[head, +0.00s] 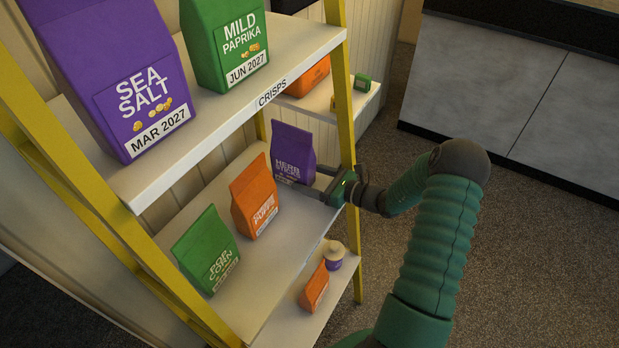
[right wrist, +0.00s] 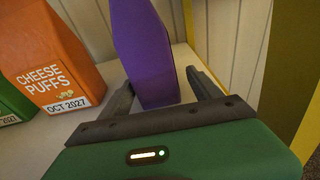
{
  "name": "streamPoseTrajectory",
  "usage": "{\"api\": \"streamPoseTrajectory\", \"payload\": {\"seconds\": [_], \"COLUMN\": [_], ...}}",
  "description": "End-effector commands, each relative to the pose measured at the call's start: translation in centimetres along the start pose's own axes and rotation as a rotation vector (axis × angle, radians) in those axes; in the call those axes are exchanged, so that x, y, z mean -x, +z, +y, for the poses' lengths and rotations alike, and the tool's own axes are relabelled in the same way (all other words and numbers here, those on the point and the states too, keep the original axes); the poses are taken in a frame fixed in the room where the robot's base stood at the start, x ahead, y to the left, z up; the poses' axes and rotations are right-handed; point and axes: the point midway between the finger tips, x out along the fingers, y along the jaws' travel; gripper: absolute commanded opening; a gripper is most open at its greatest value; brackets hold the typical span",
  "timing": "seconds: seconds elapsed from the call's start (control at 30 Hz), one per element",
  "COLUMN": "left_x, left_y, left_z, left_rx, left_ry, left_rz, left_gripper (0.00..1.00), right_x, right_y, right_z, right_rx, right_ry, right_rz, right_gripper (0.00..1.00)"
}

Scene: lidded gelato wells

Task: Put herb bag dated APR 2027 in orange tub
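A purple herb bag (head: 292,150) stands upright on the middle shelf, at its right end. Its lettering starts with "HERB"; its date is not readable here. My right gripper (head: 303,181) reaches in from the right at the bag's base. In the right wrist view the purple bag (right wrist: 145,50) stands between the two spread fingers (right wrist: 158,82). The left finger is close to the bag and a gap shows at the right finger, so the gripper is open around it. My left gripper is out of view. No orange tub can be clearly made out.
An orange cheese puffs bag (head: 255,200) dated OCT 2027 and a green popcorn bag (head: 207,250) stand left of it. Sea salt (head: 125,75) and mild paprika (head: 225,40) bags stand above. An orange item (head: 310,78) sits behind. A yellow post (head: 347,130) is beside my gripper.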

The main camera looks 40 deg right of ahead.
Motion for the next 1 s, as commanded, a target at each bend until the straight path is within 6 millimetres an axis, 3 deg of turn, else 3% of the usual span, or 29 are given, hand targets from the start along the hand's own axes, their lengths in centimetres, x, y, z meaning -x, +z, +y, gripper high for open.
{"api": "streamPoseTrajectory", "payload": {"seconds": [0.27, 0.7, 0.83, 1.0], "left_x": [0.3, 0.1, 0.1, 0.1], "left_y": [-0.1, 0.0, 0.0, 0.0], "left_z": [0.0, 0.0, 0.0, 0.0], "left_rx": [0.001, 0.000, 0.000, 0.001], "left_ry": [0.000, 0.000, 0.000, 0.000], "left_rz": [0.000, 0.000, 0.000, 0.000], "left_gripper": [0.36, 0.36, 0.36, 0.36], "right_x": [0.5, 10.6, 11.9, 12.1], "right_y": [0.4, 0.3, 0.4, 0.4], "right_z": [0.0, -0.1, 0.0, 0.0], "right_rx": [-0.002, -0.002, 0.000, -0.001], "right_ry": [0.000, -0.001, 0.001, 0.003], "right_rz": [0.001, 0.001, 0.001, 0.000], "right_gripper": [0.73, 0.73, 0.73, 0.73]}}
